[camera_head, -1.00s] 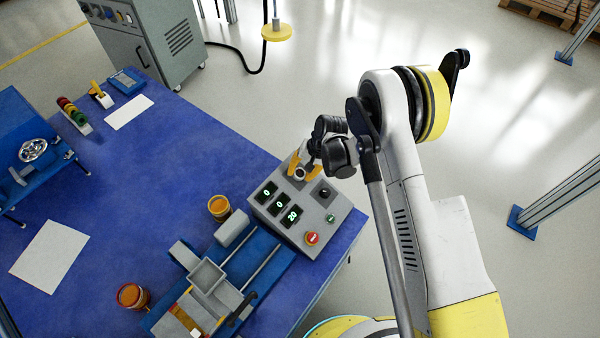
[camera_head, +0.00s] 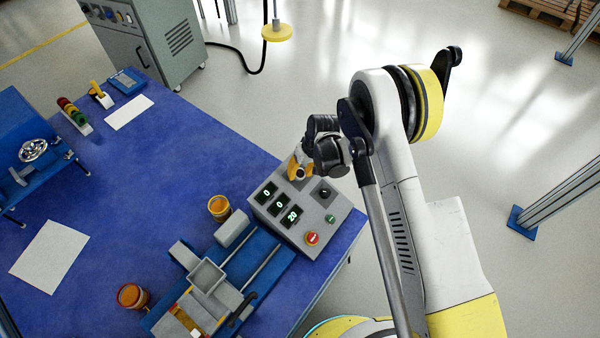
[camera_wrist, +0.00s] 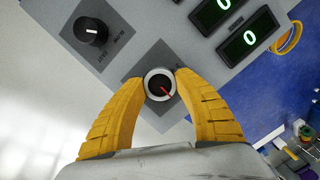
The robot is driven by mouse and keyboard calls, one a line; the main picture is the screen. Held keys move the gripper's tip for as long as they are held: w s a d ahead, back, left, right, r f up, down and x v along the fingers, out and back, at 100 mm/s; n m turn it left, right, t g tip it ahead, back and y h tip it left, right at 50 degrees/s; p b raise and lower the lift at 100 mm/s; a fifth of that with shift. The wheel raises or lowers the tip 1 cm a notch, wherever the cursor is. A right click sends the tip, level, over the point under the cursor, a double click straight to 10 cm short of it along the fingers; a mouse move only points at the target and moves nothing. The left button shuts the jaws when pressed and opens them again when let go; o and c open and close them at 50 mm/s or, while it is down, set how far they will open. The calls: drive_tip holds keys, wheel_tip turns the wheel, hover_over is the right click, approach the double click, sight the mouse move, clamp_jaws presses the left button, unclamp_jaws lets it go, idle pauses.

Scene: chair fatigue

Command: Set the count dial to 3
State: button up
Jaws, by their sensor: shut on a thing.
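A grey control box (camera_head: 325,222) stands on the blue table, with digital displays (camera_head: 280,205) reading 0, 0 and 20. My gripper (camera_wrist: 160,86) is at the box's far corner, its yellow fingers closed around a round dial (camera_wrist: 160,82) with a silver rim, black centre and red pointer. The pointer aims toward the lower right in the wrist view. No number marks can be read around this dial. Another black knob (camera_wrist: 91,31) with a white pointer sits apart at the upper left. In the head view, my gripper (camera_head: 297,174) mostly hides the held dial.
A red button (camera_head: 312,238) and a green button (camera_head: 331,218) are on the box near the black knob. A blue fixture with grey blocks (camera_head: 207,274) stands beside the box. Orange cups (camera_head: 219,207) stand on the table. The table's middle is clear.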

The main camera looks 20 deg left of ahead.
drive_tip(key=n, duration=0.5)
drive_tip(key=shift+t+h, duration=0.4)
drive_tip(key=shift+n, duration=0.4)
drive_tip(key=o, duration=1.2)
drive_tip(key=shift+r, duration=0.1)
drive_tip(key=v, duration=1.1)
drive_tip(key=shift+d+r, duration=0.1)
drive_tip(key=shift+r, duration=0.25)
